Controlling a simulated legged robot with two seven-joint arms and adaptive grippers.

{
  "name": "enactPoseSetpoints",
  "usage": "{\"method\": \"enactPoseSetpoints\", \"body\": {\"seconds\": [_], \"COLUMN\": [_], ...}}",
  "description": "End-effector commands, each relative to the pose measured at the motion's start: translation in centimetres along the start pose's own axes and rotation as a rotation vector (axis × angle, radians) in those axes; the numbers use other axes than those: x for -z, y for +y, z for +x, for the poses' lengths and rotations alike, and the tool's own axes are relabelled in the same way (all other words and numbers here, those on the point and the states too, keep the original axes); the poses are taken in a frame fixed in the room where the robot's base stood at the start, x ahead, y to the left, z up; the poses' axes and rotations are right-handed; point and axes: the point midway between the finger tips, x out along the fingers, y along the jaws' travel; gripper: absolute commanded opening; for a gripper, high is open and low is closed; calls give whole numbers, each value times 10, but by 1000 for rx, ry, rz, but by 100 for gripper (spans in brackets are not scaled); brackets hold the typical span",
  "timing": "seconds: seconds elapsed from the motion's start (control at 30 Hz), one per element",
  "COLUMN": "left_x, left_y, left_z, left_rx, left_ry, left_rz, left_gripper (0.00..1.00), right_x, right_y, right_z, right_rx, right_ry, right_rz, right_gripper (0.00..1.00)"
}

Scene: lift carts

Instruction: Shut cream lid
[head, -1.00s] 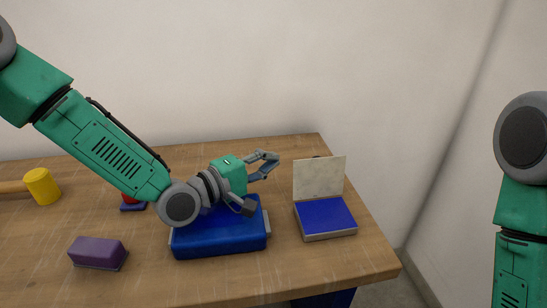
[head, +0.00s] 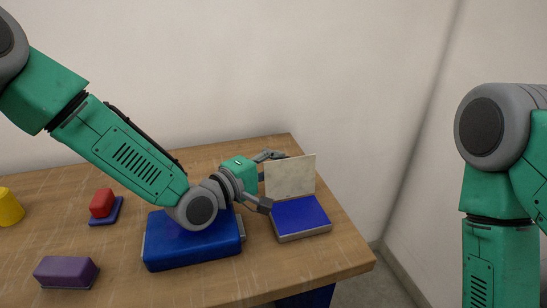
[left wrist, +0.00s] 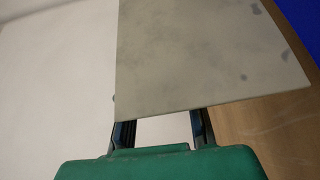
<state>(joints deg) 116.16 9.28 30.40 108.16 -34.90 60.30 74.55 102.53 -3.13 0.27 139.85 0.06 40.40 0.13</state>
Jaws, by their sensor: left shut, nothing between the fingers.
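The cream lid (head: 290,177) stands upright at the back edge of a small box with a blue inside (head: 300,214), on the right of the table. The box is open. My left gripper (head: 272,156) is shut and empty at the lid's upper left edge, its tips partly behind the lid. In the left wrist view the lid (left wrist: 205,55) fills the middle and hides the fingertips. I cannot tell whether the fingers touch it. My right gripper is out of view.
A blue case (head: 190,252) lies under my left forearm, left of the box. A red block on a blue base (head: 103,205), a purple block (head: 66,271) and a yellow cylinder (head: 8,207) are farther left. The table's right edge (head: 345,225) is close to the box.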

Motion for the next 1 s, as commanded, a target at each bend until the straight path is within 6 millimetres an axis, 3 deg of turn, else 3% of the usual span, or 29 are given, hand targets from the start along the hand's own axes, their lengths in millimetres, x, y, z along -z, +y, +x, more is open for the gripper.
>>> {"method": "enactPoseSetpoints", "body": {"seconds": [0.73,1.0], "left_x": [-7,-16], "left_y": [4,7], "left_z": [-4,-9], "left_rx": [-49,-113], "left_ry": [-1,-2], "left_rz": [88,205], "left_gripper": [0,0], "right_x": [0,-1], "right_y": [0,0], "right_z": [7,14], "right_rx": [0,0], "right_ry": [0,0], "right_rz": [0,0], "right_gripper": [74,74]}}
